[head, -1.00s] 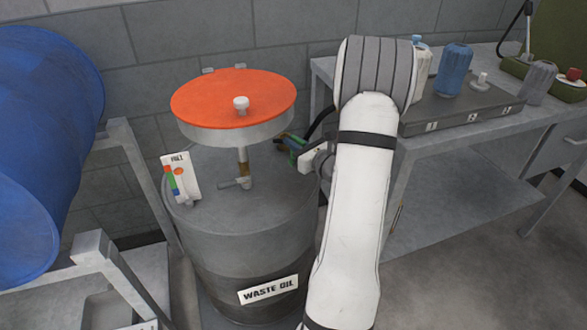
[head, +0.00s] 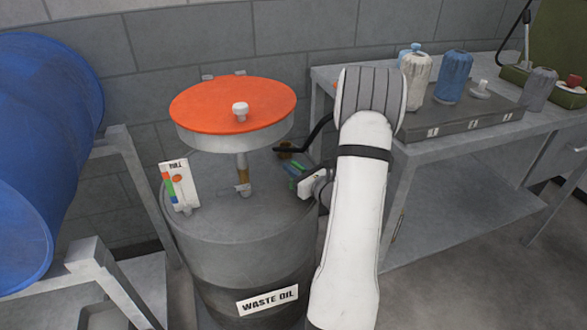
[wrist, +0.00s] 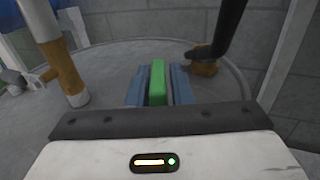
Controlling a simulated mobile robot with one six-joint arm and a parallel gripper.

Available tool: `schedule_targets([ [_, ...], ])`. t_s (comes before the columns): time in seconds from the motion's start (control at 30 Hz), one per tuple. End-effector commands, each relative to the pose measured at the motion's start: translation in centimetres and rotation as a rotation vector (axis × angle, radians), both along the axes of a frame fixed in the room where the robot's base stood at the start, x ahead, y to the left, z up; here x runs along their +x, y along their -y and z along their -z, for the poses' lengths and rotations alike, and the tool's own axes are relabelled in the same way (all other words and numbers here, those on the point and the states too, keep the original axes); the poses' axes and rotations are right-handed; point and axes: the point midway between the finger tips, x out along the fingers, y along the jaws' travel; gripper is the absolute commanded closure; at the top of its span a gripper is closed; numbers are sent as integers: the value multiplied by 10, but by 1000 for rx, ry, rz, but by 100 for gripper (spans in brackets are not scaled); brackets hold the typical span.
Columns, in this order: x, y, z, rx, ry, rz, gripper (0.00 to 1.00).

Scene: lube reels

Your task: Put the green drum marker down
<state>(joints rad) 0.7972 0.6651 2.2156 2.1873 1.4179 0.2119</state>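The green drum marker (wrist: 158,82) is a small green block between the two blue fingers of my gripper (wrist: 160,88) in the wrist view. The fingers lie close along both its sides. In the head view my gripper (head: 300,178) is over the right part of the grey waste oil drum's top (head: 222,210), and only a little of the marker (head: 293,167) shows. I cannot tell whether the marker's underside touches the drum top.
A raised orange lid (head: 232,104) stands on a post at the drum's middle. A card with coloured strips (head: 178,186) stands at its left edge. A black bent pipe (head: 310,138) ends in a brass fitting (head: 285,153) behind my gripper. A bench (head: 440,150) with bottles stands right.

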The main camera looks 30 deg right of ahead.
Motion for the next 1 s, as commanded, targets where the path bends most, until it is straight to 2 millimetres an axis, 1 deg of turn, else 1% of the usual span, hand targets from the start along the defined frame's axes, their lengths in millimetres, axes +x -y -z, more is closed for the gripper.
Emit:
schedule_targets([
  [0.03,0,0,0,0,0,0,77],
  [0.13,0,0,0,0,0,0,68],
  [0.37,0,0,-1,0,0,0,68],
  [0.47,0,0,-5,0,0,1,68],
  [0.57,-13,4,-3,1,-1,4,68],
  [0.67,-33,7,-4,3,-1,6,68],
  [0.8,-65,11,-4,3,-1,6,68],
  [0.9,-86,14,-4,1,-1,7,68],
  [1.0,-101,16,-4,1,0,5,68],
])
